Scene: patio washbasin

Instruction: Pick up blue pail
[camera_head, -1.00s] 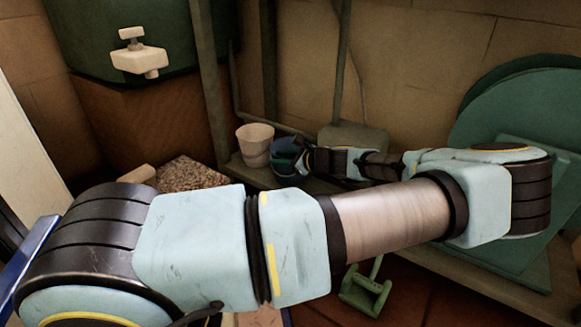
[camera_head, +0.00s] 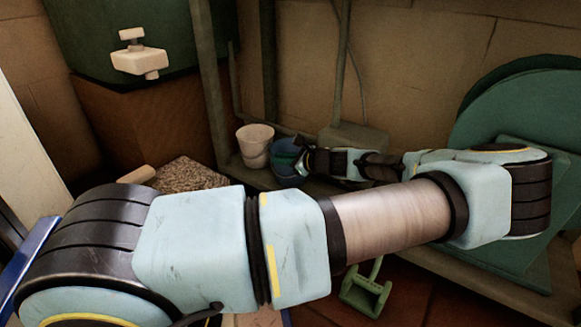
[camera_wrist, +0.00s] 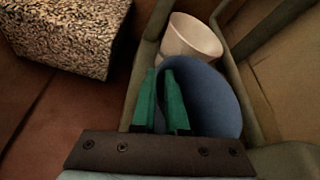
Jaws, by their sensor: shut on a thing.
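The blue pail (camera_head: 284,172) stands on the low shelf along the wall, just right of a white pail. In the wrist view the blue pail (camera_wrist: 213,92) is large and close, right in front of the jaws. My gripper (camera_head: 300,160) reaches it from the right in the head view. In the wrist view the green fingers of my gripper (camera_wrist: 162,100) are close together at the pail's left side, shut on its wall. The contact point itself is partly hidden by the fingers.
The white pail (camera_head: 255,146) stands close beside the blue pail, and also shows in the wrist view (camera_wrist: 192,38). A speckled stone block (camera_head: 188,174) lies left of the shelf. A green stool-like object (camera_head: 365,292) is on the floor. Large green round panels (camera_head: 520,110) lean at right.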

